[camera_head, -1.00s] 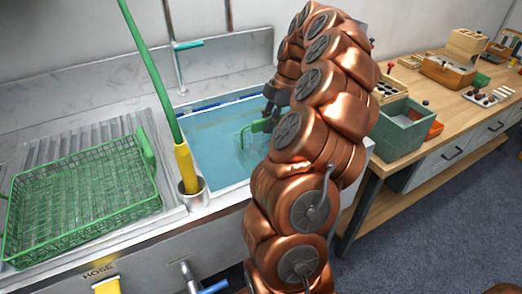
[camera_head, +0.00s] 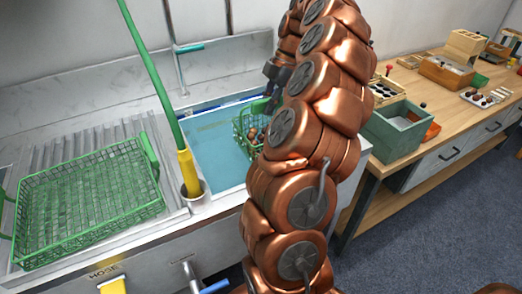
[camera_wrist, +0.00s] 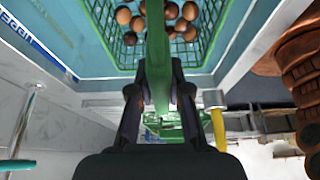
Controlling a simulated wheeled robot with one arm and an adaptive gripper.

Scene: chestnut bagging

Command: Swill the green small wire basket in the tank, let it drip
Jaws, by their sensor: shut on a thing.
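The green small wire basket (camera_head: 240,131) hangs over the water at the right side of the tank (camera_head: 217,160), partly hidden by my arm. Several brown chestnuts lie in it, and they also show in the wrist view (camera_wrist: 172,12). My gripper (camera_wrist: 158,95) is shut on the basket's green handle. In the head view my gripper (camera_head: 272,88) is partly behind my arm. The basket looks raised to or above the water surface; whether its bottom still touches the water cannot be told.
A large green wire basket (camera_head: 25,248) lies on the ribbed drainboard (camera_head: 70,150) left of the tank. A green hose with a yellow grip (camera_head: 188,172) stands in a holder at the tank's front left. A grey-green bin (camera_head: 395,130) is on the wooden bench at the right.

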